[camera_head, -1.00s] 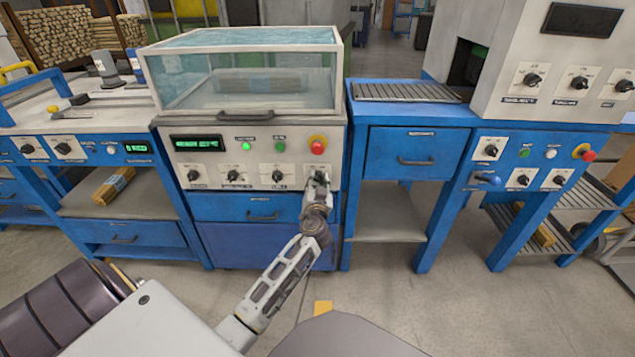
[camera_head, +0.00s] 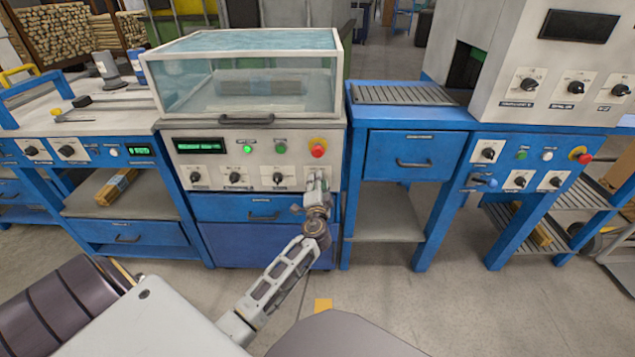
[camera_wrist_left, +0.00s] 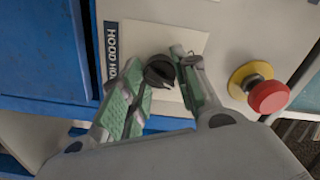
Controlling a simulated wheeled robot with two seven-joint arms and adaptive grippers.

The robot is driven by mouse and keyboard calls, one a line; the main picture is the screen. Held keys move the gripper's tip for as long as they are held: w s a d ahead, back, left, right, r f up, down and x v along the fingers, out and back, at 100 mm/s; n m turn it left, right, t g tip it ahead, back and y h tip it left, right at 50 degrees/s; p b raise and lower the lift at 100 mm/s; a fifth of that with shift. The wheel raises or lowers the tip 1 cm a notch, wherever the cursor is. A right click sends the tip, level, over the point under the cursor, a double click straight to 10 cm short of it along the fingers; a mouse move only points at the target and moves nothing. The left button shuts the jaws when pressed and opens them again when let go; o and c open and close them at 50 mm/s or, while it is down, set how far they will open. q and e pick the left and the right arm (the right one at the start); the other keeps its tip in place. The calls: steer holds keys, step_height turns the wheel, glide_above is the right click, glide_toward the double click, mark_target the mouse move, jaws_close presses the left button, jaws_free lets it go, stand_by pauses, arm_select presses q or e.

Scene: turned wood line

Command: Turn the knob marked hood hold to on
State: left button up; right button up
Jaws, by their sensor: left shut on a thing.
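The black hood hold knob (camera_wrist_left: 160,72) sits on a white plate (camera_wrist_left: 182,38) whose partly visible label reads "HOOD HO". In the left wrist view my left gripper (camera_wrist_left: 166,76) has one green-padded finger on each side of the knob and is shut on it. In the head view this gripper (camera_head: 317,180) is at the right end of the hooded machine's knob row and hides the knob. The pointer's exact setting is hard to read. My right gripper is not in view.
A red mushroom button (camera_head: 318,150) sits just above the gripper; it also shows close to the right finger in the wrist view (camera_wrist_left: 268,95). Other black knobs (camera_head: 278,179) line the panel to the left. A drawer handle (camera_head: 262,217) sticks out below.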

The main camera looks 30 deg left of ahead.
arm_select(q)
steer(key=shift+r+m, duration=0.1)
steer(key=shift+m, duration=0.4)
steer(key=shift+d, duration=0.1)
steer(key=o, duration=1)
steer(key=shift+o, duration=0.2)
steer(key=shift+s, duration=0.1)
steer(key=v, duration=1.1)
steer(key=shift+s+d, duration=0.15)
steer(key=shift+s, duration=0.2)
